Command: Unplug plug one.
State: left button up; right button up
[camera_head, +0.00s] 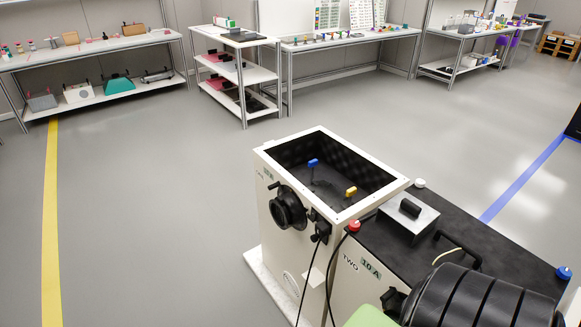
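A white cabinet (276,222) with an open top stands in the middle; the small lettering on it is too small to read. On its front, right of a round black port (287,207), a black plug-like fitting (321,230) sits against the panel. A black cable (310,272) hangs down from it. A second black cable (333,268) curves down from near a red knob (354,226). I cannot tell which of these is plug one. Neither of my grippers is in view.
A second cabinet marked "TWO" (351,263) and "10 A" adjoins at the right, with a grey box (409,215) on its black top. A blue piece (313,163) and a yellow piece (351,191) are inside the open cabinet. Floor (150,220) to the left is clear.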

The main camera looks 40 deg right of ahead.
aim_at(322, 228)
jog(key=i+j+z, duration=0.1)
jog(key=i+z, duration=0.4)
jog(key=i+j+z, duration=0.2)
jog(key=z, duration=0.3)
jog(key=i+j+z, duration=0.65)
jog(key=j+z, duration=0.15)
jog(key=z, duration=0.15)
jog(key=i+j+z, duration=0.1)
jog(key=j+z, duration=0.35)
jog(key=i+j+z, duration=0.1)
jog(key=j+z, duration=0.7)
jog(key=z, duration=0.2)
